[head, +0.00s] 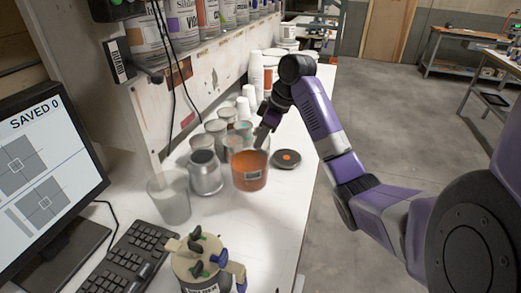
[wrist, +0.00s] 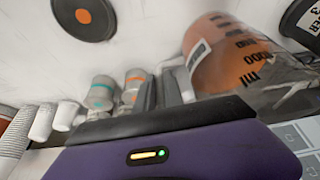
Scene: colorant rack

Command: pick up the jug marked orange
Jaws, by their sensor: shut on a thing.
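The orange jug (head: 249,172) stands upright at the bench's front part in the head view, with a small pale label on its side. In the wrist view the jug (wrist: 235,60) appears close up and tilted by the camera angle, with black measure marks and a white label. My gripper (head: 262,140) reaches down to the jug's rim from behind and is shut on it. In the wrist view a grey finger shows beside the jug; the exact contact is partly hidden. I cannot tell whether the jug's base touches the bench.
A black disc with an orange centre (head: 286,158) lies right of the jug. A metal pitcher (head: 206,173) and a clear beaker (head: 170,197) stand to the left. Small banded cups (wrist: 134,84) are close by. A lidded can (head: 200,263), keyboard (head: 125,262) and monitor (head: 45,165) are nearer.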

